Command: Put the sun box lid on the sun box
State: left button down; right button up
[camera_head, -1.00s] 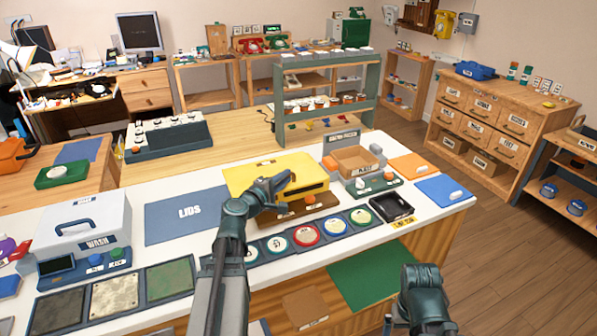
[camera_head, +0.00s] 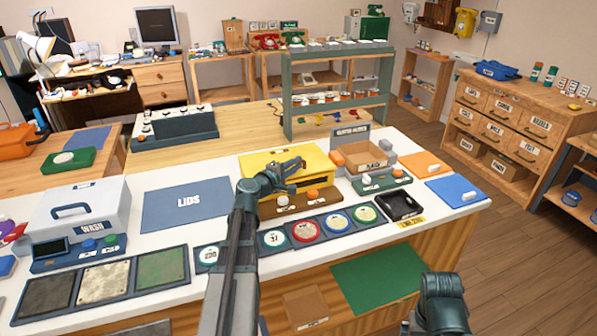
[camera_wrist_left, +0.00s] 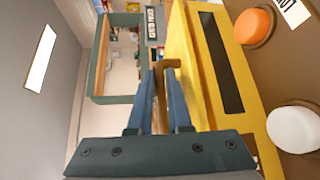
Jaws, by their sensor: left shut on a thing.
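The yellow sun box (camera_head: 317,178) stands on a brown base on the white counter, with orange and white knobs in front. Its yellow top, seemingly the sun box lid (camera_head: 258,162), shows behind my left arm; I cannot tell whether it is fully seated. My left gripper (camera_head: 298,163) is over the box, shut on a thin yellow-brown part, seemingly the lid's handle. In the left wrist view the blue fingers (camera_wrist_left: 165,92) close on that part, beside the yellow box wall with a dark slot (camera_wrist_left: 220,62). My right arm shows only in part at the bottom right; its gripper is out of view.
A blue LIDS mat (camera_head: 187,206) lies left of the box, bare. A wash box (camera_head: 80,212) is farther left.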

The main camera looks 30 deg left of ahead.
pick_arm(q)
jog(key=shift+f, duration=0.3)
jog(key=c, duration=0.8)
grip_release()
jog(key=shift+r, duration=0.1)
jog(key=shift+c, duration=0.2)
jog(key=shift+r+p, duration=0.35)
jog(key=shift+r, duration=0.05)
jog(key=s+r+p, duration=0.1)
jog(key=s, duration=1.1)
jog(key=shift+a, duration=0.45)
